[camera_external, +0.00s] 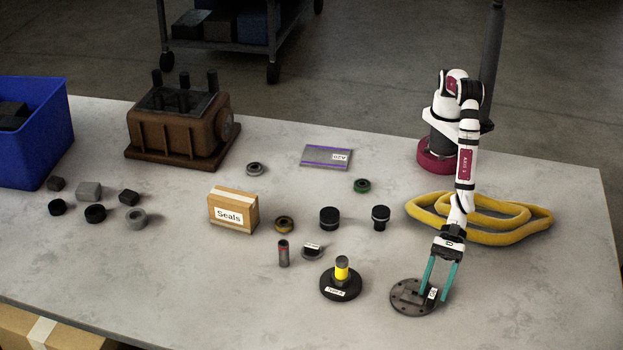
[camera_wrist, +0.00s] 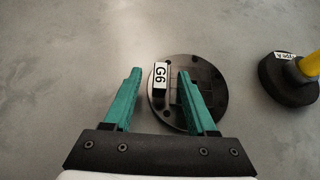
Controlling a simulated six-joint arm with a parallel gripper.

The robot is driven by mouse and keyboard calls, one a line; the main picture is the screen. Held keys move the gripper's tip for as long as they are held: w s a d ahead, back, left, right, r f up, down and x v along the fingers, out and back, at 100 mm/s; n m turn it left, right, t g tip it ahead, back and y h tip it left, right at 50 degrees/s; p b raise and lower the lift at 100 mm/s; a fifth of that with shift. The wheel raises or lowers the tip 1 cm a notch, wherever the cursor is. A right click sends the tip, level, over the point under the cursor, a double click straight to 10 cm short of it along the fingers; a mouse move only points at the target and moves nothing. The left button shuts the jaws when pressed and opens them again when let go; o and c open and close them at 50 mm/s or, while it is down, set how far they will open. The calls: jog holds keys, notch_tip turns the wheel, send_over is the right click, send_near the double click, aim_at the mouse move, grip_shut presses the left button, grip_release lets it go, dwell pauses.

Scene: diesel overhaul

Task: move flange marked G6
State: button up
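The flange marked G6 (camera_external: 408,299) is a dark grey disc with small holes around its rim, lying flat near the front right of the table. A raised block on it carries the white G6 label (camera_wrist: 160,75). The flange also shows in the wrist view (camera_wrist: 213,87), below and between my fingers. My gripper (camera_external: 436,290) is over the flange with its teal fingers pointing down, apart on either side of the labelled block. In the wrist view my gripper (camera_wrist: 158,80) is open, with the block nearer the right finger. Whether a finger touches the flange I cannot tell.
A yellow hose loop (camera_external: 500,232) lies behind, near my base. A Seals box (camera_external: 232,212), small black parts (camera_external: 329,218) and a brown engine block (camera_external: 180,130) stand farther left. Table right of the flange is clear.

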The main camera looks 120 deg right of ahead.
jog(key=v, duration=1.5)
jog(key=shift+s+r, duration=0.2)
jog(key=shift+s, duration=0.15)
jog(key=shift+d, duration=0.15)
